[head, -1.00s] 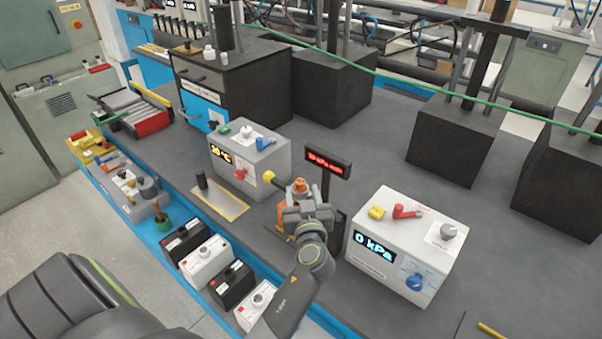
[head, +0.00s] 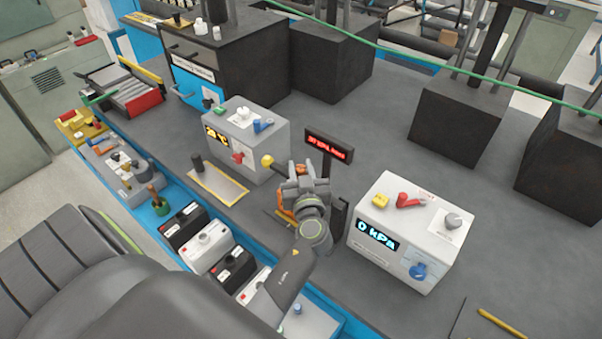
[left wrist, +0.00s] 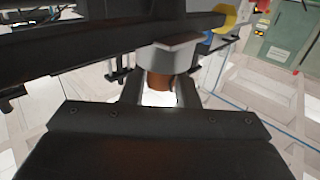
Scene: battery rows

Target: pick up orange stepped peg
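The orange stepped peg (head: 303,171) is mostly hidden in the head view; a small orange part shows at the tips of my left gripper (head: 303,180). In the left wrist view an orange-brown cylinder (left wrist: 160,79) sits between the two fingers of my left gripper (left wrist: 160,92), below a grey block-like part (left wrist: 172,50). The fingers lie on either side of it; whether they touch it I cannot tell. My right gripper is not in view.
A red-lettered display (head: 329,147) on a post stands just behind my left gripper. A white kPa box (head: 410,235) is to the right and a grey temperature box (head: 270,140) to the left. Black and white batteries (head: 208,249) line the front edge.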

